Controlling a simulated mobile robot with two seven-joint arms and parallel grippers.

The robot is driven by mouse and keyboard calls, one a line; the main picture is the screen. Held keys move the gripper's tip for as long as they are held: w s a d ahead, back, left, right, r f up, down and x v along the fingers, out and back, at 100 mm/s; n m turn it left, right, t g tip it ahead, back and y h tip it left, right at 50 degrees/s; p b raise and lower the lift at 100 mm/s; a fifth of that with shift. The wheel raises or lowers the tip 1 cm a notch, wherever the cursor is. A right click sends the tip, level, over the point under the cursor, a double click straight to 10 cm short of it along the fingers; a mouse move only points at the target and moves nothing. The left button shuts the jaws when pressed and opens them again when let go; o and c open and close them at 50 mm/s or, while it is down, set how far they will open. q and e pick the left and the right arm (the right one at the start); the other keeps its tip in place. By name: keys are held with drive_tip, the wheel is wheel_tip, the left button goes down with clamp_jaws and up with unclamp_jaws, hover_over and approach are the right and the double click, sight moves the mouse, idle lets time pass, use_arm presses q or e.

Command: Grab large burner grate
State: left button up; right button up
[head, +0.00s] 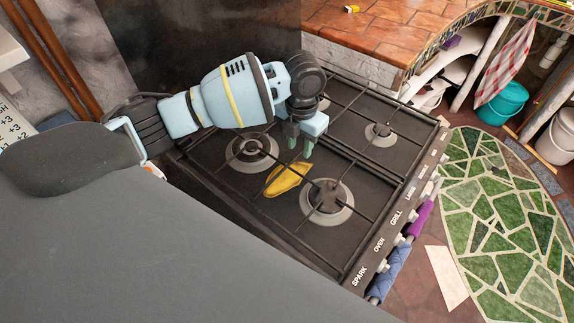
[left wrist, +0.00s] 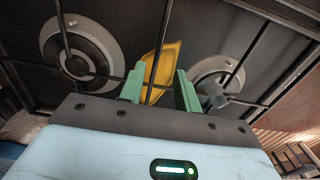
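The black burner grate (head: 346,152) lies over the stove's burners as thin crossing bars. My left gripper (head: 299,146) is above the middle of the stove, pointing down, with its green fingers close to the grate bars. In the left wrist view the fingers (left wrist: 160,88) are apart, and a grate bar (left wrist: 160,48) shows in the gap between them. I cannot tell whether the fingers touch the bar. A large burner (head: 327,201) sits to the lower right of the gripper. My right gripper is not in view.
A yellow object (head: 288,179) lies on the stove top under the bars, just below the gripper. Knobs and a rail with purple and blue cloths (head: 389,272) line the stove's front edge. A tiled counter (head: 375,32) stands behind it.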

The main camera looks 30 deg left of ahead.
sight(297, 155)
use_arm(q)
drive_tip(key=f, duration=0.5)
drive_tip(key=shift+s+a, duration=0.1)
drive_tip(key=shift+a, duration=0.2)
drive_tip(key=shift+c, duration=0.2)
clamp_jaws()
drive_tip(key=shift+r, duration=0.15)
idle(0.8)
